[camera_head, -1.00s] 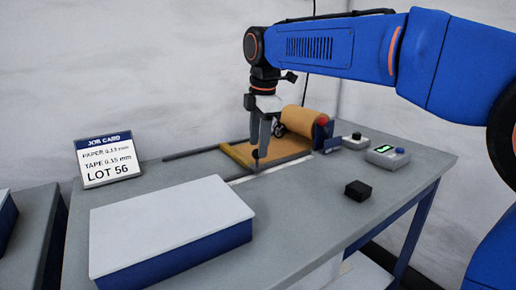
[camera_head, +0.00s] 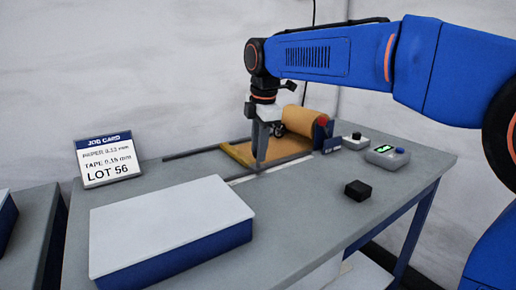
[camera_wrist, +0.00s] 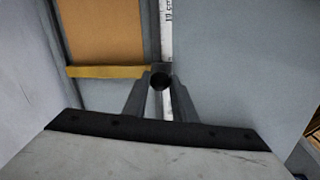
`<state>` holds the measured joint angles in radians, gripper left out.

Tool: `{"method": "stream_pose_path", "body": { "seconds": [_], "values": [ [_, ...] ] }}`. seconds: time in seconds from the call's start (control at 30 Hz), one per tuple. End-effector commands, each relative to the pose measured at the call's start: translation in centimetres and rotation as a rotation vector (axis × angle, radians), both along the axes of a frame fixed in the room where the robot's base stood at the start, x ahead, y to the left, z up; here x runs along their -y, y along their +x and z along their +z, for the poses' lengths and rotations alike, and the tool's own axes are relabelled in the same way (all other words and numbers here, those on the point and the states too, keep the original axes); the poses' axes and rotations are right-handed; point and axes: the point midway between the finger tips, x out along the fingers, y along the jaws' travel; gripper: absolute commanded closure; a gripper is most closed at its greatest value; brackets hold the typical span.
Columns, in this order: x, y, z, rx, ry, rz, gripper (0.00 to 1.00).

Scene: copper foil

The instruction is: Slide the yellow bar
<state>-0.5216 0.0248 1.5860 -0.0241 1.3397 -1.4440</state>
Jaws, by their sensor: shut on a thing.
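The yellow bar (camera_head: 237,155) lies across the left end of the copper-brown sheet (camera_head: 271,149) on the bench. In the wrist view the bar (camera_wrist: 100,72) runs left from my gripper, across the sheet (camera_wrist: 106,32). My gripper (camera_wrist: 160,84) is shut on a dark round knob (camera_wrist: 160,81) at the bar's right end. In the head view my gripper (camera_head: 261,164) points straight down at the bar's near end, and its fingers hide the knob.
A white ruler strip (camera_wrist: 167,32) runs beside the sheet. The brown roll (camera_head: 298,119) stands behind my gripper. A white-topped blue box (camera_head: 165,222) fills the front left. A small black block (camera_head: 357,190) and a grey control box (camera_head: 387,156) are at right.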

Motion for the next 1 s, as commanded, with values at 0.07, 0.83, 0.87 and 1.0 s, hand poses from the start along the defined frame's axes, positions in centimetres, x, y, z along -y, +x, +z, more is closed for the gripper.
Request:
{"method": "stream_pose_path", "body": {
  "seconds": [0.07,0.83,0.87,1.0],
  "values": [
    [0.6,0.4,0.0,0.001,0.001,-0.001,1.0],
    [14.9,10.0,0.0,0.001,-0.001,-0.005,1.0],
    [15.3,10.3,0.0,0.001,0.0,-0.004,1.0],
    [16.7,11.2,0.1,0.002,0.0,-0.003,1.0]
  ]
}}
